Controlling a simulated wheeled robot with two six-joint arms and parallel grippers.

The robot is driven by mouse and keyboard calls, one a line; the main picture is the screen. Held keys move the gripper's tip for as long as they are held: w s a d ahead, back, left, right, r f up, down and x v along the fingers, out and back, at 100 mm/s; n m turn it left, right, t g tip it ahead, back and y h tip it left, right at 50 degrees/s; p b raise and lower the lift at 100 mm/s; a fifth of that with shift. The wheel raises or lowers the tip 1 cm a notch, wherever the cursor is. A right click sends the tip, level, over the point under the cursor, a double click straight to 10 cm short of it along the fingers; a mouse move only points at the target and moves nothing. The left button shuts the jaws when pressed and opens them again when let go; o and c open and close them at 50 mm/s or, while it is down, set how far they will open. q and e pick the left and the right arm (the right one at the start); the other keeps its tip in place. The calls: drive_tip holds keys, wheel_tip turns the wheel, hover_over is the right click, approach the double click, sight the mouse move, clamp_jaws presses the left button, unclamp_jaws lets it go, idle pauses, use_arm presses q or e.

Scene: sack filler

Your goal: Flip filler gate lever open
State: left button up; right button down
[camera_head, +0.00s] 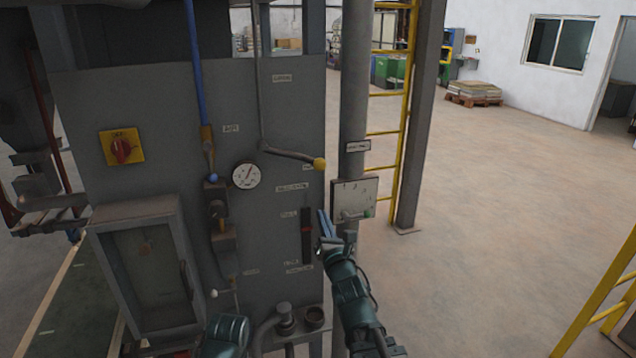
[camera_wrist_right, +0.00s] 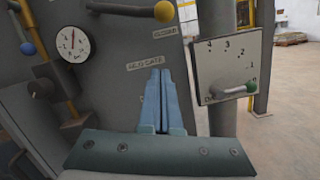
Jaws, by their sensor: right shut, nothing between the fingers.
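A lever with a yellow knob (camera_head: 319,163) sticks out to the right, sloping slightly down, from the lower end of a thin grey rod on the grey machine panel. I take it to be the filler gate lever. Its knob (camera_wrist_right: 164,11) also shows at the top of the right wrist view, by a small label. My right gripper (camera_head: 323,220) is shut and empty, below the knob and apart from it, beside a dark slot (camera_head: 307,236). Its blue fingers (camera_wrist_right: 161,90) lie together in the wrist view, in front of the panel. My left gripper is out of view.
A scale plate (camera_head: 354,199) with a green-tipped handle (camera_wrist_right: 238,90) is close right of my gripper. A gauge (camera_head: 246,176), a blue-knobbed lever (camera_head: 213,178) and a red switch (camera_head: 122,148) sit to the left. A yellow ladder (camera_head: 399,130) stands behind; open floor lies right.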

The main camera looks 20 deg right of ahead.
drive_tip(key=shift+w, duration=0.2)
drive_tip(key=w+d+r+p, duration=0.1)
drive_tip(key=w+r+p, duration=0.4)
drive_tip(key=w, duration=0.4)
drive_tip(key=shift+w+d+r+p, duration=0.25)
drive_tip(key=shift+w+r+p, duration=0.05)
drive_tip(key=shift+w+p, duration=0.05)
drive_tip(key=shift+d+r, duration=0.1)
idle(0.4)
